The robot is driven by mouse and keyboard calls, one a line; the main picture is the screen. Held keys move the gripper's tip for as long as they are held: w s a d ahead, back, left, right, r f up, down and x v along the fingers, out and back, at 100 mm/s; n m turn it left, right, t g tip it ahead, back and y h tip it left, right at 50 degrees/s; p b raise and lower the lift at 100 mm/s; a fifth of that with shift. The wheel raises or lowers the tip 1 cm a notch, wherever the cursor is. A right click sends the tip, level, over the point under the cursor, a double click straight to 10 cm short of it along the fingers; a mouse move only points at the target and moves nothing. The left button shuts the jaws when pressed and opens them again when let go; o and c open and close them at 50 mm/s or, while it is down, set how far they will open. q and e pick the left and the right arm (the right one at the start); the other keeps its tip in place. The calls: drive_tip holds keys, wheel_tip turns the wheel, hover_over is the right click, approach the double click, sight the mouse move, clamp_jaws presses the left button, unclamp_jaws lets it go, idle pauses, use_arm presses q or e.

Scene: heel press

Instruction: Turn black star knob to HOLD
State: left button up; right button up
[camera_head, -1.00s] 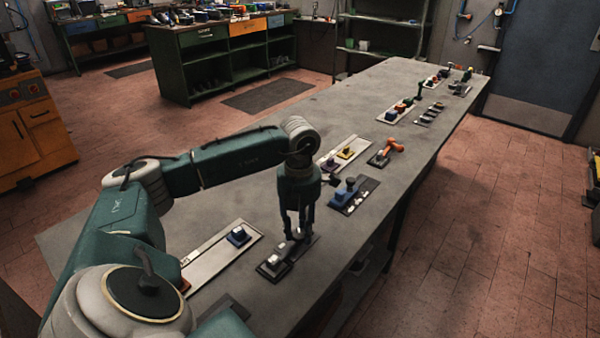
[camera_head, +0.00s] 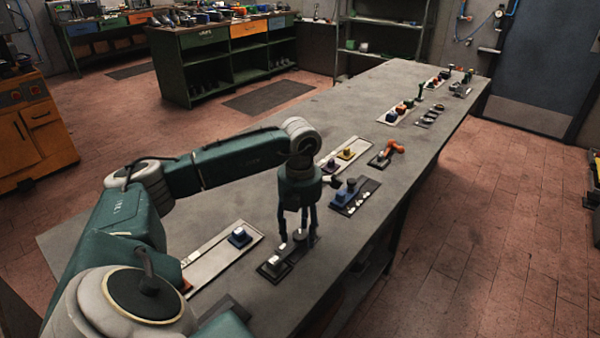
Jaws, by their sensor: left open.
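My left gripper (camera_head: 298,238) points straight down over a small dark plate (camera_head: 288,257) near the front of the long grey bench. Its fingers are open and stand on either side of a small knob-like part at the plate's far end; whether they touch it I cannot tell. That part is mostly hidden by the fingers, so I cannot make out a star shape or any HOLD mark. A dark block with a pale top (camera_head: 274,264) sits at the plate's near end, outside the fingers. My right gripper is not in view.
Behind is a dark plate with blue parts (camera_head: 350,192), then an orange handle (camera_head: 393,148). Several more fixtures line the far bench. The bench's left middle (camera_head: 330,105) is clear.

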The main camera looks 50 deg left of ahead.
sight(300, 234)
use_arm(q)
wheel_tip(300, 234, up, 12)
idle(0.5)
idle(0.6)
